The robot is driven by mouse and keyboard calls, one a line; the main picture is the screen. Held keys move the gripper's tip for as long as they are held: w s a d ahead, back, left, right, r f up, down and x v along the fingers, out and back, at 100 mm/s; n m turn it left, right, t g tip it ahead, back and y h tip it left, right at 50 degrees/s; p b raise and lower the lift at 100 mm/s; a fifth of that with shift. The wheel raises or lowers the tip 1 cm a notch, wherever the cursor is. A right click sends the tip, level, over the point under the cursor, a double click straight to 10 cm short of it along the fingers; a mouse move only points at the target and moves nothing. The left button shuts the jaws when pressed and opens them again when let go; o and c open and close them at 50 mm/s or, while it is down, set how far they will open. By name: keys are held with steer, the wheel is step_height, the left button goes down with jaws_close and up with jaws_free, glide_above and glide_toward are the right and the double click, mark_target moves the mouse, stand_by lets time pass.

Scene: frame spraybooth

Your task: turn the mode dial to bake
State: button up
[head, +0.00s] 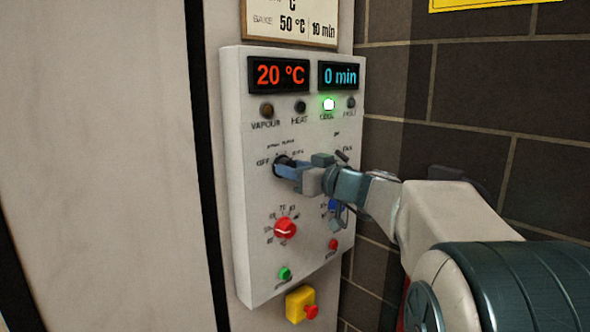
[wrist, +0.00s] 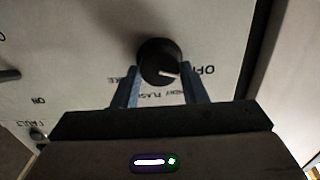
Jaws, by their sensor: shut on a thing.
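The mode dial (wrist: 158,60) is a black round knob on the white control panel. In the wrist view its white pointer mark aims to the lower right, toward the OFF and SPRAY side. The BAKE label (wrist: 122,80) is at the left of the dial there, partly covered by a finger. My gripper (wrist: 158,88) has one blue finger on each side of the dial and is shut on it. In the head view my gripper (head: 290,167) reaches the dial (head: 280,166) from the right and hides much of it.
The control panel (head: 245,225) shows 20 °C and 0 min, with a green lamp (head: 329,104) lit. Below the dial are a red knob (head: 285,229), a green button (head: 284,273), a red button (head: 333,244) and a yellow emergency stop box (head: 299,305). A brick wall (head: 480,150) is at the right.

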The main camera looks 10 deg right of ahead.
steer(key=shift+f+b, duration=0.1)
steer(key=shift+b, duration=0.25)
steer(key=shift+d+f+m+b, duration=0.15)
steer(key=shift+m+b, duration=1.45)
steer(key=shift+m, duration=5.1)
steer(key=shift+f+m+b, duration=0.1)
steer(key=shift+m+b, duration=1.45)
steer(key=shift+m, duration=5.15)
steer(key=shift+w, duration=0.1)
steer(key=o, duration=1)
steer(key=shift+c, duration=0.2)
